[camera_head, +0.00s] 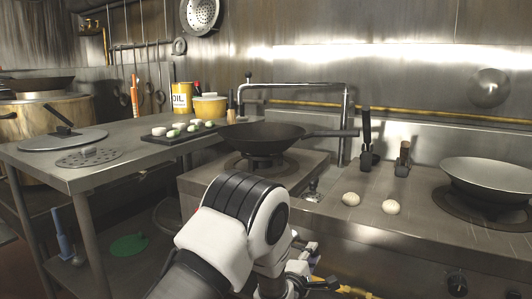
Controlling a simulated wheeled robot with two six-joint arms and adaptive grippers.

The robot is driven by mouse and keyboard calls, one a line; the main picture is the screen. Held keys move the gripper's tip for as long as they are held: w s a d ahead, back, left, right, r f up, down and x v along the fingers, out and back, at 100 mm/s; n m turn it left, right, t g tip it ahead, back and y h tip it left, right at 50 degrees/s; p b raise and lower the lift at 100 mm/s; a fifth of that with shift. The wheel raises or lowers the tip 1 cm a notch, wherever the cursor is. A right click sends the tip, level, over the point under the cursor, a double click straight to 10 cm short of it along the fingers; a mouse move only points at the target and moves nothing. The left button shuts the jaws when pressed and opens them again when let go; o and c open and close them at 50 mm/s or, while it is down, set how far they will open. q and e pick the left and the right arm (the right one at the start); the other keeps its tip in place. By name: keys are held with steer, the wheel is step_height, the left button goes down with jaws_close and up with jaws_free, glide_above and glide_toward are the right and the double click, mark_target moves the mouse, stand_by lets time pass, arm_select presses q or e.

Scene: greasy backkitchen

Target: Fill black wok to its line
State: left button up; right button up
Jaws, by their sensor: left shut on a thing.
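The black wok (262,136) sits on the left burner, its handle pointing right. Its inside shows only as a dark, shallow sliver, so I cannot see a line or any water level. A metal swing faucet (300,86) rises behind it and reaches left over the wok's back; no water stream is visible. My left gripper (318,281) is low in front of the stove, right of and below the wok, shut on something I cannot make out. My wrist hides part of the stove front. My right gripper is out of view.
A small metal fitting (313,191) stands on the stove top. Two pale round balls (371,203) lie right of it. A grey wok (492,176) sits on the right burner. The left steel table holds a black tray (180,135), a lid (62,138) and an oil tin (181,97).

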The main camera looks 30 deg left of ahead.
arm_select(q)
steer(key=shift+a+r+p, duration=0.2)
steer(key=shift+r+p, duration=0.9)
steer(key=shift+r, duration=0.15)
steer(key=shift+a+r+p, duration=0.2)
steer(key=shift+r+p, duration=0.1)
steer(key=shift+r, duration=0.15)
steer(key=shift+a+r+p, duration=0.25)
steer(key=shift+r+p, duration=0.2)
steer(key=shift+r, duration=0.05)
stand_by(4.2)
